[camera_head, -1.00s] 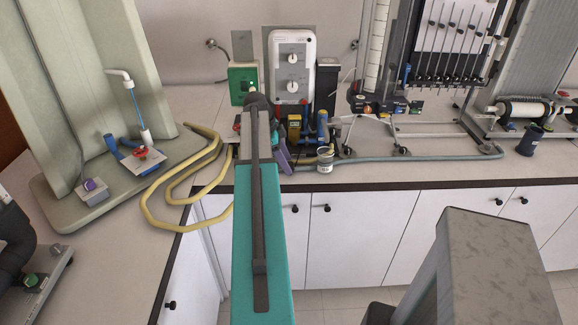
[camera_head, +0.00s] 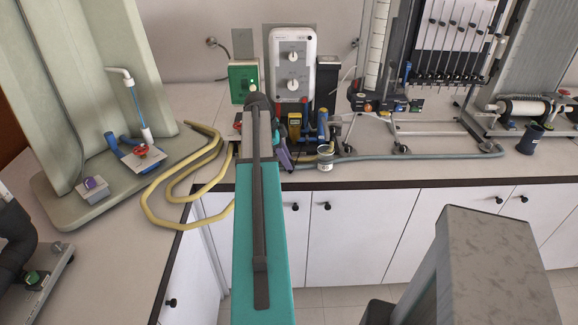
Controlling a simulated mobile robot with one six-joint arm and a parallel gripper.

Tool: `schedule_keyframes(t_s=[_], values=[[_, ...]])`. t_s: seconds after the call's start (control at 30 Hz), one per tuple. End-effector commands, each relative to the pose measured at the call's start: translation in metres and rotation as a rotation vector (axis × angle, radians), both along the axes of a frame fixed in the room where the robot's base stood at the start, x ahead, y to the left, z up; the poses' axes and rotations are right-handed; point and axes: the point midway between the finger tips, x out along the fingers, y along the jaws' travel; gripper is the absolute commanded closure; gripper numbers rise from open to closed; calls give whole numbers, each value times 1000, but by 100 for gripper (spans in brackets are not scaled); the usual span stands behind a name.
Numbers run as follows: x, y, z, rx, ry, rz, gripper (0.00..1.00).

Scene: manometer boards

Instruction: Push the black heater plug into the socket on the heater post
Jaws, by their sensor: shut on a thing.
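My arm reaches away over the bench, and its teal link covers much of the middle. My gripper (camera_head: 284,155) is only partly visible as a small dark and purple shape beyond the arm, low over the bench. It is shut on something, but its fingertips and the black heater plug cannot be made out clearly. A tall black post (camera_head: 327,88), which looks like the heater post, stands right of a white control box with two dials (camera_head: 292,68). I cannot make out its socket.
A green box (camera_head: 243,82) is left of the control box. A yellow device (camera_head: 294,122), a blue cylinder (camera_head: 322,121) and a small jar (camera_head: 325,158) crowd the gripper's right. A yellow hose (camera_head: 160,205) loops at left. A manometer board (camera_head: 450,50) stands at right.

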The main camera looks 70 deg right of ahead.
Motion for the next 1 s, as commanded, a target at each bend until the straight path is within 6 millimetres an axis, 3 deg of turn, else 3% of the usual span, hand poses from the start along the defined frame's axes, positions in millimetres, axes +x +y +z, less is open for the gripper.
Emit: schedule_keyframes(t_s=[0.43,0.87,1.0], values=[[0,-1,5,-1,0,-1,89],[0,-1,35,-2,-1,-1,89],[-9,11,35,-1,0,-2,89]])
